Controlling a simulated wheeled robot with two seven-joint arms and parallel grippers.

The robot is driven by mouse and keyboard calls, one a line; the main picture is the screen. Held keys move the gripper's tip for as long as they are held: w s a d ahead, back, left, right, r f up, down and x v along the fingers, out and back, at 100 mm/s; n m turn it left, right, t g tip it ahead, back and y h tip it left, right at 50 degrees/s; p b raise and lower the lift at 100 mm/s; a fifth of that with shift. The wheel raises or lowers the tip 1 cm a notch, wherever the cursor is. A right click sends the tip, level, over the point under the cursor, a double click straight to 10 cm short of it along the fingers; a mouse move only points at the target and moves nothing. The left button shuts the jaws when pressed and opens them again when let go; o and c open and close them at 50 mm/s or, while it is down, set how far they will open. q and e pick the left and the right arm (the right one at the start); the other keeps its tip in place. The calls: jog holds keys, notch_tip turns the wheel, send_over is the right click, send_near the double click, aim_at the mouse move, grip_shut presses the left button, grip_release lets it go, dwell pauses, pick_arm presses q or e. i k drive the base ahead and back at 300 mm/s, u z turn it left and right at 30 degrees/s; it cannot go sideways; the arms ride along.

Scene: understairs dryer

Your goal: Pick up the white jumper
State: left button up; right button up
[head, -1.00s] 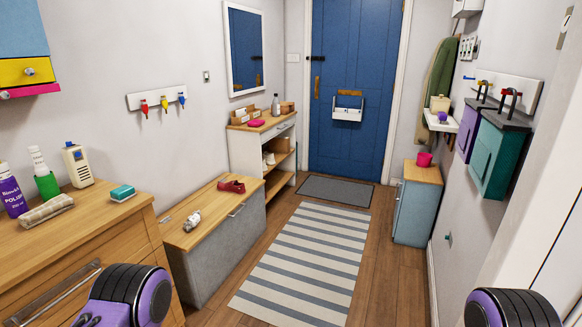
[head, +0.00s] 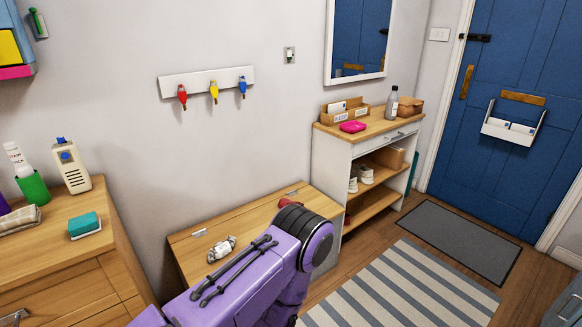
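I see no white jumper that I can make out. A small crumpled white and grey bundle (head: 221,248) lies on the wooden top of the storage bench (head: 196,240); I cannot tell what it is. A purple arm of mine with a black ribbed joint reaches up from the bottom, in front of the bench, and hides part of its top and front. Neither gripper shows in the head view.
A dresser (head: 115,260) with bottles and a turquoise brush (head: 84,225) stands at left. A shelf unit (head: 335,160) holding white shoes (head: 361,177) is beyond the bench. The striped rug (head: 410,290) and grey doormat (head: 455,238) are clear, before the blue door (head: 520,75).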

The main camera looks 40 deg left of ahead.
aim_at(223, 249)
jog(key=u, duration=0.3)
jog(key=i, duration=1.2)
jog(key=u, duration=1.5)
jog(key=i, duration=1.15)
jog(key=u, duration=0.9)
